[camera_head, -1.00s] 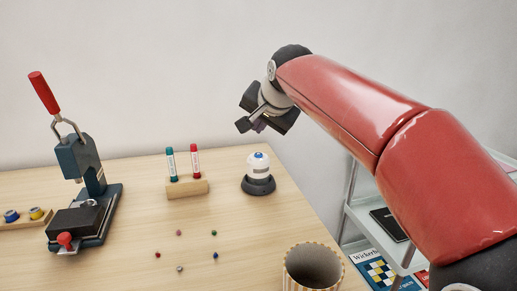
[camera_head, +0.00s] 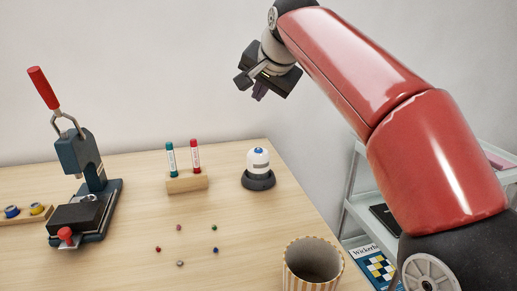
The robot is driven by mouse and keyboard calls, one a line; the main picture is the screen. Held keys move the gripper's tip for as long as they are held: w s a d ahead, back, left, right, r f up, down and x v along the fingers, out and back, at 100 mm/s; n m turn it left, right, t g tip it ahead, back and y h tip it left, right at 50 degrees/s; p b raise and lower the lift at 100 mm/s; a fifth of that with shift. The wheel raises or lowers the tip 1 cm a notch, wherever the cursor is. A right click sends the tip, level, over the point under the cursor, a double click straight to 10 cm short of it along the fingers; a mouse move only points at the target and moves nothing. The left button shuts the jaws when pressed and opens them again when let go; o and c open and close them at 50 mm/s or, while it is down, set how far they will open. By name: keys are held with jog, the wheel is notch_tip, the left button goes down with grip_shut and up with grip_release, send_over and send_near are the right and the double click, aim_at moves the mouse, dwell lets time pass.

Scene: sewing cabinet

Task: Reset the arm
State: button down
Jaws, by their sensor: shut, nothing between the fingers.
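My red arm reaches in from the right side of the head view. My gripper (camera_head: 250,87) hangs at its end, above and behind the table's back right part, with the pale wall behind it. It is shut and empty and touches nothing.
On the wooden table (camera_head: 120,262) are a hand press (camera_head: 85,190), a wooden block (camera_head: 187,183) with two tubes, several small coloured beads (camera_head: 180,264) and a striped cup (camera_head: 310,270). A shelf (camera_head: 358,205) with books stands right of the table.

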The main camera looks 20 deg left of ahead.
notch_tip(320, 180, up, 4)
jog(key=shift+r, duration=0.2)
dwell(0.3)
